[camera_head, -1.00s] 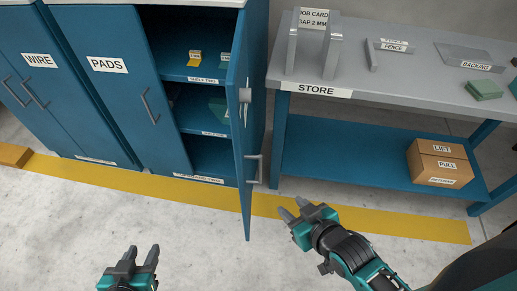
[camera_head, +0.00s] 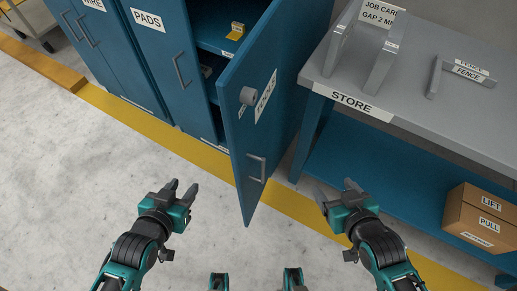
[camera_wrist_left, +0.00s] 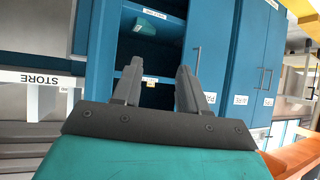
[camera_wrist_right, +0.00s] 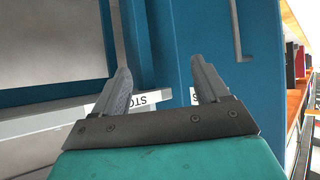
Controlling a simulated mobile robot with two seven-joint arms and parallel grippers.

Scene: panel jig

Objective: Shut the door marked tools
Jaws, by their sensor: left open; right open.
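The blue door marked TOOLS (camera_head: 256,110) stands ajar in the head view, swung out from the cabinet, its edge pointing toward me. My left gripper (camera_head: 183,190) is open and empty, in front of the cabinet and left of the door. My right gripper (camera_head: 335,196) is open and empty, right of the door and apart from it. The right wrist view shows blue panel (camera_wrist_right: 212,35) beyond the open fingers.
A closed door marked PADS (camera_head: 160,40) is to the left. The grey STORE bench (camera_head: 420,95) stands close on the right, with metal fences on top and a cardboard box (camera_head: 482,215) on its lower shelf. The floor in front is clear.

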